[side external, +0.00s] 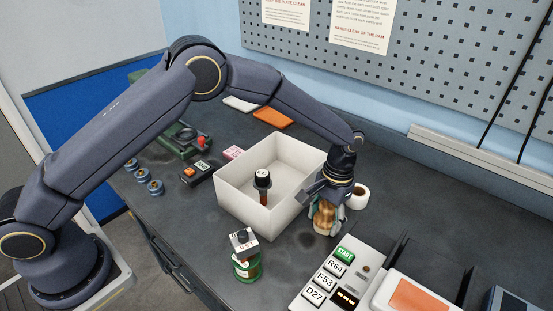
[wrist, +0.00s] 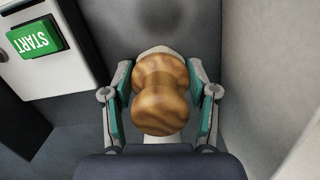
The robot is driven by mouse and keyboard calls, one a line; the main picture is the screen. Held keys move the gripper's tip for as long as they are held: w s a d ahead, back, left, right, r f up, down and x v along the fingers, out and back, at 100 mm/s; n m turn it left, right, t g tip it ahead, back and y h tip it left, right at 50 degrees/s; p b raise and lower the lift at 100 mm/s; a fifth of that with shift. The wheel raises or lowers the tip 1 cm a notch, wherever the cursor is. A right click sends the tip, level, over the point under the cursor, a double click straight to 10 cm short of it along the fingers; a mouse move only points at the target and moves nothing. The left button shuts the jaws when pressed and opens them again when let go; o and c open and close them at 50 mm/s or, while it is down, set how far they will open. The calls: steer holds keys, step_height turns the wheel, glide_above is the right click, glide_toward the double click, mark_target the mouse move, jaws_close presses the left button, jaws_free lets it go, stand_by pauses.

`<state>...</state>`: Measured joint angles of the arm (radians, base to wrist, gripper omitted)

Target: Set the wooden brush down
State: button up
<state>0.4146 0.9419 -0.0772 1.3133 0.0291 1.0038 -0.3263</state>
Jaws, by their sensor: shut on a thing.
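The wooden brush (wrist: 160,95) has a rounded, striped brown wooden handle with a pale part showing beyond it in the wrist view. My gripper (wrist: 160,92) is shut on it, with a green-lined finger on each side of the handle. In the side external view, my gripper (side external: 326,212) points down with the brush (side external: 325,218) between its fingers, just right of the white bin. The brush's lower end is near the dark bench top; I cannot tell whether it touches.
The white open bin (side external: 240,203) holds a dark-topped item (side external: 262,182). A control panel with a green START button (side external: 345,254) stands in front.

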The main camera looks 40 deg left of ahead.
steer(key=shift+f, duration=0.15)
steer(key=o, duration=1.2)
steer(key=shift+c, duration=0.2)
